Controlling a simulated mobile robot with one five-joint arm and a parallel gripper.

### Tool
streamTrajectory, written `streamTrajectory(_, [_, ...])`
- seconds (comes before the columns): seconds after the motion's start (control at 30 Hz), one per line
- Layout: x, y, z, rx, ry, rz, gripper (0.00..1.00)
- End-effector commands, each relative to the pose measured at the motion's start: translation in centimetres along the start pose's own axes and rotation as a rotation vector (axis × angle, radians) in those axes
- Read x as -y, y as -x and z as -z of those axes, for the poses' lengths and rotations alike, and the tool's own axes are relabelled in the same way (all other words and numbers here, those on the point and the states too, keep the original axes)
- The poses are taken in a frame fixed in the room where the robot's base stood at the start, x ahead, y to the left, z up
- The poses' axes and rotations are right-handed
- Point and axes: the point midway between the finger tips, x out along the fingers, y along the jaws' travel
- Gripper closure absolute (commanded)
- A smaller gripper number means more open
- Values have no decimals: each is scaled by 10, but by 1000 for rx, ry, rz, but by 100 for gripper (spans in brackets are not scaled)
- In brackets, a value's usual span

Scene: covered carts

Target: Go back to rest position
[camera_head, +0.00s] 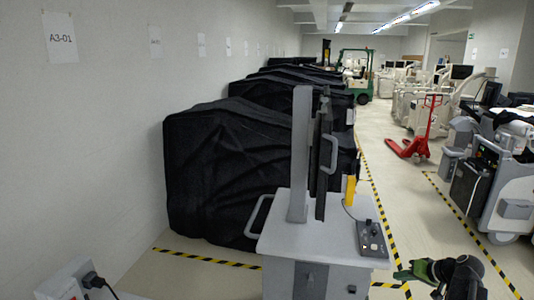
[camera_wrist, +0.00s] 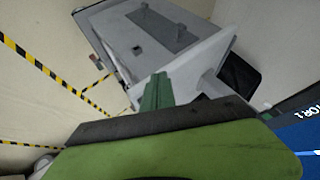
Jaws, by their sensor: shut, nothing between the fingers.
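My gripper (camera_head: 402,274) shows at the bottom right of the head view, green with a dark arm link behind it. It points left, beside the right edge of the grey cart (camera_head: 310,240). The jaws are shut with nothing between them. In the wrist view, a green fingertip (camera_wrist: 157,92) stands above a broad green and black part of my gripper. The cart (camera_wrist: 145,28) shows tilted beyond it, with free space between as far as I can tell.
Black-covered carts (camera_head: 240,170) line the left wall. The grey cart carries an upright column and a control box (camera_head: 370,238). A red pallet jack (camera_head: 425,130) and a white machine (camera_head: 500,195) stand right. The aisle between yellow-black floor stripes is open.

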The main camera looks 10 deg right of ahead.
Motion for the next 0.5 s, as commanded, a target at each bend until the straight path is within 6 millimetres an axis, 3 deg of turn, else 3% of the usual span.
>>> streamTrajectory(0.27, [98, -71, -14, 102, 133, 76, 100])
streamTrajectory(0.37, [152, -106, -37, 177, 219, 100, 100])
streamTrajectory(0.5, [243, -156, -99, 334, 366, 109, 100])
